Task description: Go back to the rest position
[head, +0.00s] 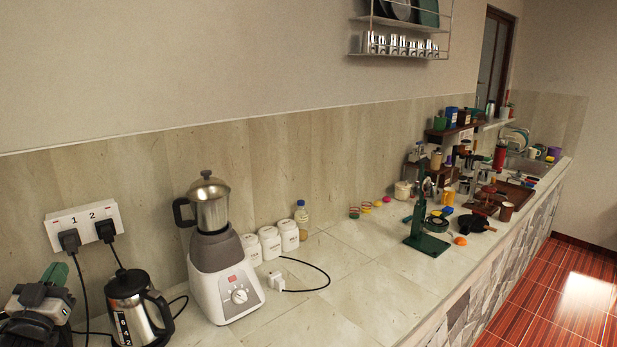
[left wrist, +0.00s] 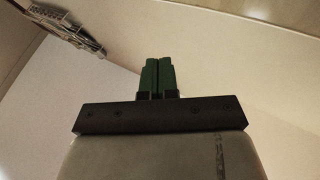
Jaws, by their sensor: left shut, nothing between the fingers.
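My left gripper (head: 56,273) is at the lower left corner of the head view, its green fingers pointing up in front of the wall below the socket plate. In the left wrist view the two green fingers (left wrist: 158,77) stand side by side, shut, with nothing held. The fingers appear clear of the counter and its objects. My right gripper shows in neither view.
A steel kettle (head: 138,308) stands just right of my left gripper, below the socket plate (head: 83,225) with two plugs. A mixer grinder (head: 222,262) and white jars (head: 270,242) are farther right. Open counter (head: 350,285) lies before the green press (head: 425,238). A wall rack (head: 405,50) hangs above.

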